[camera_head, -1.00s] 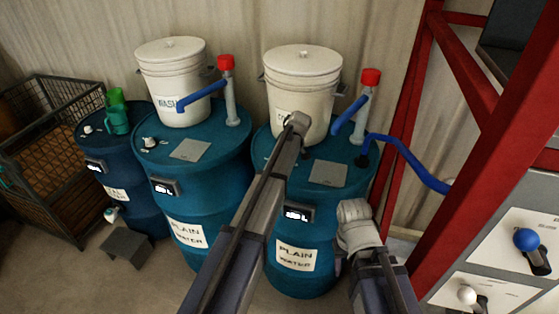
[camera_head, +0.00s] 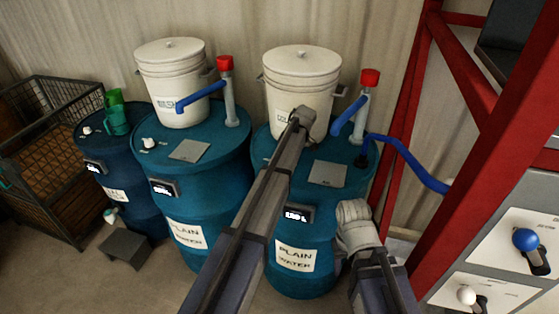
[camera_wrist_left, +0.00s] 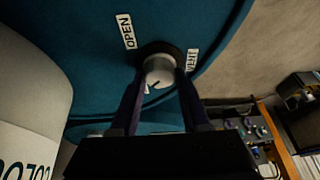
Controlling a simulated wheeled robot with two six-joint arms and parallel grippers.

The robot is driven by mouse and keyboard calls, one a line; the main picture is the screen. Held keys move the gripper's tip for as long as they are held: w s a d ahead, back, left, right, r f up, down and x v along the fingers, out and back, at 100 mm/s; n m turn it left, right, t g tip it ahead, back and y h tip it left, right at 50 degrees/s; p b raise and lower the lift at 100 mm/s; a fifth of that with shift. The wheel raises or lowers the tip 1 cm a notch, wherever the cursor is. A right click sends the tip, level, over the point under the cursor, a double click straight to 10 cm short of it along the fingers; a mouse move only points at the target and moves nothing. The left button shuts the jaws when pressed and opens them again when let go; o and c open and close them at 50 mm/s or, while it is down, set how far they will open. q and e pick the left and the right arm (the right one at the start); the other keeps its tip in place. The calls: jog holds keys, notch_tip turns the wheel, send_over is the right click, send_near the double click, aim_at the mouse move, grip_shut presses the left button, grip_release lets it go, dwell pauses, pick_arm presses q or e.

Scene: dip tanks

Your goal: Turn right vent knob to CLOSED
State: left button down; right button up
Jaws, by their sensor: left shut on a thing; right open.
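In the left wrist view the grey round vent knob (camera_wrist_left: 160,72) sits in a dark collar on a teal drum lid (camera_wrist_left: 95,70). An OPEN label (camera_wrist_left: 126,31) is above left of it and a VENT label (camera_wrist_left: 192,60) to its right. A dark mark on the knob's face is toward its lower left. My left gripper (camera_wrist_left: 159,82) is shut on the knob, one dark finger on each side. In the head view my left arm covers this knob on the right drum (camera_head: 325,262). My right gripper (camera_head: 353,214) is before that drum, its fingers hardly visible.
A white bucket (camera_head: 300,80), a red-capped pipe (camera_head: 366,95) and a grey plate (camera_head: 326,174) are on the right drum. A blue hose (camera_head: 405,157) runs to the red frame (camera_head: 495,160). The middle drum (camera_head: 215,237) stands left.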

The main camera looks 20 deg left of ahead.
dwell(0.3)
pick_arm(q)
jog(key=shift+c, duration=1.9)
grip_release()
jog(key=p+v, duration=0.7)
jog(key=shift+d+r, duration=0.2)
jog(key=shift+r, duration=0.15)
jog(key=shift+s, duration=0.1)
jog(key=s+d+f+m+h+b, duration=0.1)
jog(key=s+d+f+m+b, duration=0.2)
jog(key=s+m, duration=0.4)
jog(key=s+d+f+m+h+b, duration=0.1)
jog(key=s+d+f+m+b, duration=0.2)
jog(key=s, duration=1.4)
jog(key=s+d+f+m+h+b, duration=0.1)
jog(key=s+d+f+m+b, duration=0.2)
jog(key=s+m, duration=0.8)
jog(key=s+d+f, duration=0.1)
jog(key=d+f, duration=0.1)
jog(key=d, duration=0.2)
jog(key=shift+m, duration=0.3)
